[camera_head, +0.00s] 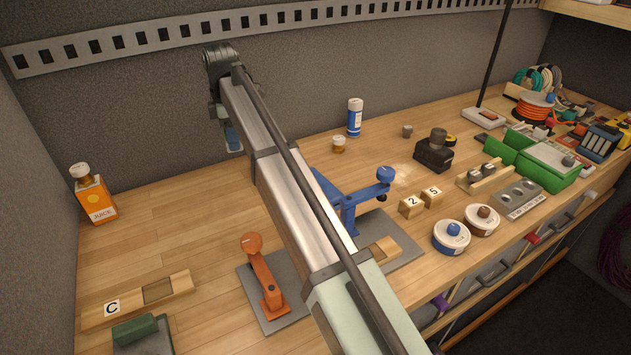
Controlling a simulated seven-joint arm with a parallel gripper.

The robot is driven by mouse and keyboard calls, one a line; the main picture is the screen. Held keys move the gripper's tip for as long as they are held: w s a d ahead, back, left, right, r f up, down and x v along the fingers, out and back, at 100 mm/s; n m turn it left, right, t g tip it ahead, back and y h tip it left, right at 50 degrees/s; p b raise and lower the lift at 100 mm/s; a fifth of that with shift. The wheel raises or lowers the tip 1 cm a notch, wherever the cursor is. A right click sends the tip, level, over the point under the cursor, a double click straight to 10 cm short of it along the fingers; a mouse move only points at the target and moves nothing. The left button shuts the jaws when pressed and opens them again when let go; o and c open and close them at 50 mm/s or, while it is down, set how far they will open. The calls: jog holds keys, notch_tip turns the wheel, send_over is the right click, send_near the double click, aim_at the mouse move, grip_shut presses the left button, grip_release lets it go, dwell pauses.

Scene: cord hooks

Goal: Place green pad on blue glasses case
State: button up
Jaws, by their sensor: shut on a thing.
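My gripper (232,138) hangs at the far end of my arm, in front of the back wall at the left. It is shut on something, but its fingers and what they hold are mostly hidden. A small blue piece shows at its lower end; I cannot tell whether it is finger or held thing. I cannot make out a green pad for certain. A dark green block (135,331) on a grey base is cut off by the bottom edge at the left. I cannot identify a blue glasses case; my arm covers part of the bench.
A juice carton (93,196) stands at the far left. An orange hook stand (265,279) and a blue stand (352,204) flank my arm. A blue-and-white canister (355,117) stands at the back. The right side is crowded, with a green case (545,160). Bare wood lies left of my arm.

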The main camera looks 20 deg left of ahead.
jog(key=w+d+r+m, duration=0.1)
jog(key=w+d+r, duration=0.1)
jog(key=d, duration=0.8)
jog(key=w+d+r+m, duration=0.1)
jog(key=w+d+r, duration=0.15)
jog(key=d, duration=0.75)
jog(key=s+d+f+n, duration=0.1)
jog(key=s+d+n, duration=0.2)
jog(key=s+n, duration=0.15)
jog(key=shift+w+d+f, duration=0.1)
jog(key=shift+w+f, duration=0.1)
jog(key=shift+f, duration=2.3)
jog(key=shift+w+d+f, duration=0.1)
jog(key=shift+w+f, duration=0.05)
jog(key=shift+f, duration=2.35)
jog(key=shift+f, duration=0.15)
jog(key=o, duration=1.1)
jog(key=shift+c, duration=0.2)
notch_tip(320, 180, up, 12)
jog(key=shift+o, duration=0.2)
